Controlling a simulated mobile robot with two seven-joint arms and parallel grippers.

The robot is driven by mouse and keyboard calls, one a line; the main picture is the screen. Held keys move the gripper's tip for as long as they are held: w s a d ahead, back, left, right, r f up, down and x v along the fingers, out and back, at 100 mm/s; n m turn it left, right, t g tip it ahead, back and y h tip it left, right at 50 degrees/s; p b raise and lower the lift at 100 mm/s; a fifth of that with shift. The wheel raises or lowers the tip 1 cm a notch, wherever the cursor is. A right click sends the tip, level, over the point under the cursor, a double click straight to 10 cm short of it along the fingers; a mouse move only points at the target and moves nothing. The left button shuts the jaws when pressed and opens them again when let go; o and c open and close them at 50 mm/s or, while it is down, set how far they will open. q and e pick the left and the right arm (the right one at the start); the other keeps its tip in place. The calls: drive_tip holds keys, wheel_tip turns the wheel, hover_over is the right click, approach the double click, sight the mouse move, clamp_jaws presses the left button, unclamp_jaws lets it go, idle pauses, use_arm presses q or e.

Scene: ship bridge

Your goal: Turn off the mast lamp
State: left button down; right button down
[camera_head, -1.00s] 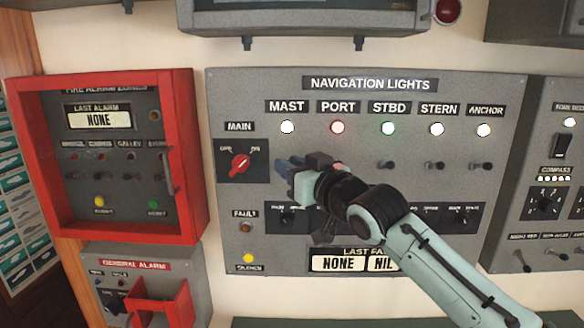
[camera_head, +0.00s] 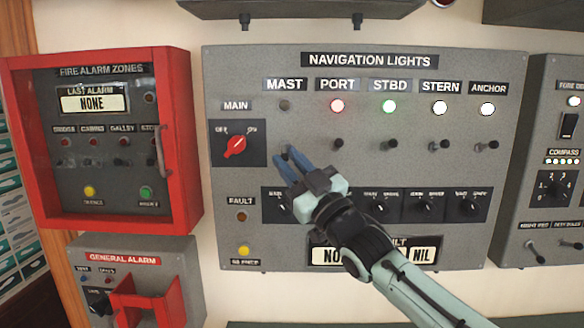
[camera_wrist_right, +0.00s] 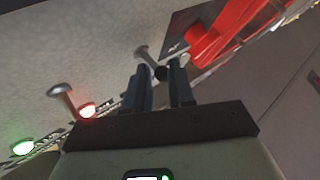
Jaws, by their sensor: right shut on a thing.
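The mast lamp (camera_head: 284,105), under the MAST label on the grey navigation lights panel (camera_head: 400,235), is dark. My right gripper (camera_head: 286,151) is just below it, shut on the mast toggle switch, whose small lever is mostly hidden between the blue fingertips. In the right wrist view the fingers (camera_wrist_right: 158,72) close around the metal lever (camera_wrist_right: 147,55). My left gripper is not in view.
The port lamp (camera_head: 337,106) is red, the starboard lamp (camera_head: 389,106) green, and the stern and anchor lamps white. The port toggle (camera_head: 337,145) stands just right of my gripper. The red main knob (camera_head: 235,146) is to the left, beside the red fire alarm box (camera_head: 186,130).

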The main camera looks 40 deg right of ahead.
drive_tip(key=shift+w+a+f+n+t+y, duration=0.1)
drive_tip(key=shift+n+t+y, duration=0.05)
drive_tip(key=shift+n+y, duration=0.2)
drive_tip(key=shift+a+f+n+t+y, duration=0.1)
drive_tip(key=shift+n+t+y, duration=0.05)
drive_tip(key=shift+n+y, duration=0.15)
drive_tip(key=c, duration=1.1)
unclamp_jaws()
drive_tip(key=shift+o, duration=0.3)
drive_tip(key=shift+w+h, duration=0.2)
drive_tip(key=shift+h, duration=0.05)
drive_tip(key=b+v, duration=0.5)
drive_tip(key=v, duration=0.8)
drive_tip(key=shift+s, duration=0.2)
drive_tip(key=shift+d+f, duration=0.1)
drive_tip(key=shift+f, duration=0.05)
